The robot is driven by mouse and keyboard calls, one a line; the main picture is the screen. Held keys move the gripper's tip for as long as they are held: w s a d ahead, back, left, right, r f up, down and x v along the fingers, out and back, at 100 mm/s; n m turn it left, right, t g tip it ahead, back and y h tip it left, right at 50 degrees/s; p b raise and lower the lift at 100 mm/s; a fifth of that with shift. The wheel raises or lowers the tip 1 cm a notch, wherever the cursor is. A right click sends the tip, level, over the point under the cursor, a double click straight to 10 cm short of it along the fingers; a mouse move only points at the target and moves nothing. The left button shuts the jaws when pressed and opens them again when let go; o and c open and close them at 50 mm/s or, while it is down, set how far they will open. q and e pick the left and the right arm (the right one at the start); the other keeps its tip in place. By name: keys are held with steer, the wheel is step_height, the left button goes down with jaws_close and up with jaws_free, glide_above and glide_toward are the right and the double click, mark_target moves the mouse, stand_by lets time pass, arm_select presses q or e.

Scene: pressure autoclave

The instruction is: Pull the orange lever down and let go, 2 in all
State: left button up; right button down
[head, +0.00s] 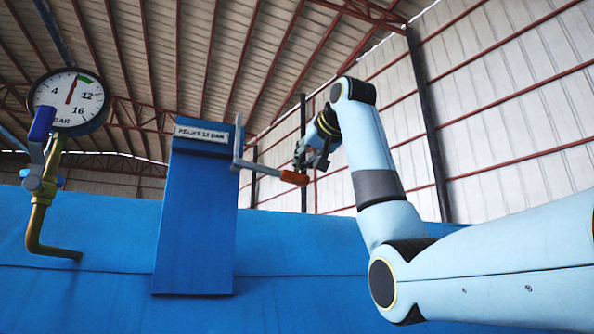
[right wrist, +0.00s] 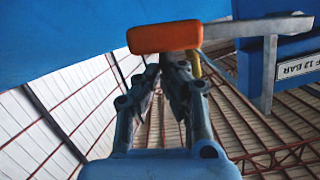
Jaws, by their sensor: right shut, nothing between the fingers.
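The orange lever (head: 294,178) is a short orange grip on a grey metal arm (head: 258,168), mounted at the right side of a blue post. The arm slopes slightly down to the right toward the grip. In the right wrist view the orange grip (right wrist: 165,37) lies across the picture just beyond the fingertips. My right gripper (head: 302,160) is shut and empty, beside and slightly above the grip. In the right wrist view its fingers (right wrist: 172,72) point toward the grip. I cannot tell whether they touch it. My left gripper is not in view.
The blue post (head: 195,220) carries a plate (head: 202,134) reading "RELIEF 12 BAR". A round pressure gauge (head: 68,101) stands left, its red needle pointing nearly straight up, on a brass pipe (head: 38,225) with a blue-handled valve. The large blue vessel (head: 110,270) spans the bottom.

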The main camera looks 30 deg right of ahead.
mark_target(303, 175)
steer(key=f+b, duration=0.2)
steer(key=f, duration=0.1)
steer(key=shift+w+f+m, duration=0.2)
steer(key=shift+w+m, duration=0.2)
arm_select(q)
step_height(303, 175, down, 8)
steer(key=b, duration=0.5)
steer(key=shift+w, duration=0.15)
arm_select(e)
steer(key=f+m, duration=0.1)
steer(key=f, duration=0.1)
steer(key=a+f+m+y, duration=0.1)
steer(key=f, duration=0.1)
steer(key=shift+s+a+f+m, duration=0.15)
steer(key=shift+f+m, duration=0.15)
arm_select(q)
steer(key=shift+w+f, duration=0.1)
arm_select(e)
steer(key=shift+f, duration=0.1)
